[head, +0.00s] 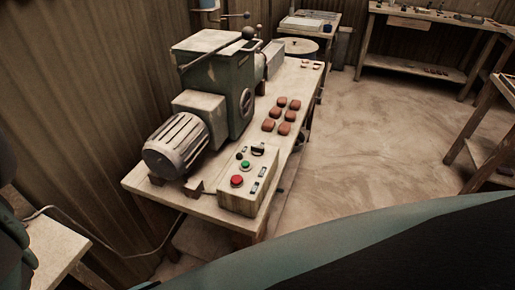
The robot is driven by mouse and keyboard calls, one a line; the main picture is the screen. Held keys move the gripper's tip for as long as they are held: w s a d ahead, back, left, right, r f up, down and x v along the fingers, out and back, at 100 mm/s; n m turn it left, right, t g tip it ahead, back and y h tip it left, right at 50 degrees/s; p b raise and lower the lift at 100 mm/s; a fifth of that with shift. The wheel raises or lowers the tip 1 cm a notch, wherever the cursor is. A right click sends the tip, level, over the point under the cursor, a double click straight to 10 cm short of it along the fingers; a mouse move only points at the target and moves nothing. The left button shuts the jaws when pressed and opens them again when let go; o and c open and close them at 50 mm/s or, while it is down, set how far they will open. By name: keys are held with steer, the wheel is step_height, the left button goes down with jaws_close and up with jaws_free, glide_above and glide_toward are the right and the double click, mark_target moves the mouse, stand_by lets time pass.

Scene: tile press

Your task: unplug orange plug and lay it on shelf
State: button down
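No orange plug can be made out in the head view. A thin pale cable (104,243) runs from the left edge, over a small wooden surface (55,255) at lower left, and down toward the press bench. A lower shelf board (207,240) shows in part under the press bench. I cannot tell which surface is the task's shelf. My gripper cannot be made out. A dark teal shape at the left edge is cut off and unclear.
The press bench (160,200) carries a green press (215,75), a ribbed motor (176,143), a control box (243,195) and several reddish tiles (284,128). Open floor (390,130) lies to its right. A workbench (420,14) stands at the back. My own body covers the bottom right.

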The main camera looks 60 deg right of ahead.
steer(key=c, duration=0.7)
jaws_free()
steer(key=shift+o, duration=0.2)
steer(key=shift+r, duration=0.2)
steer(key=shift+s+d+r+p, duration=0.15)
steer(key=shift+s+r+p, duration=0.6)
steer(key=shift+p, duration=0.65)
steer(key=shift+s+d+r+p, duration=0.2)
steer(key=shift+s+r+p, duration=0.4)
steer(key=shift+p, duration=0.25)
steer(key=shift+s+d+r+p, duration=0.15)
steer(key=shift+s+r+p, duration=0.45)
steer(key=shift+p, duration=0.25)
steer(key=shift+w+r+p+v, duration=0.1)
steer(key=shift+r+p+v, duration=0.15)
steer(key=shift+p+v, duration=0.85)
steer(key=shift+w+r+p+v, duration=0.1)
steer(key=shift+r+p+v, duration=0.1)
steer(key=shift+p+v, duration=0.95)
steer(key=shift+s, duration=0.1)
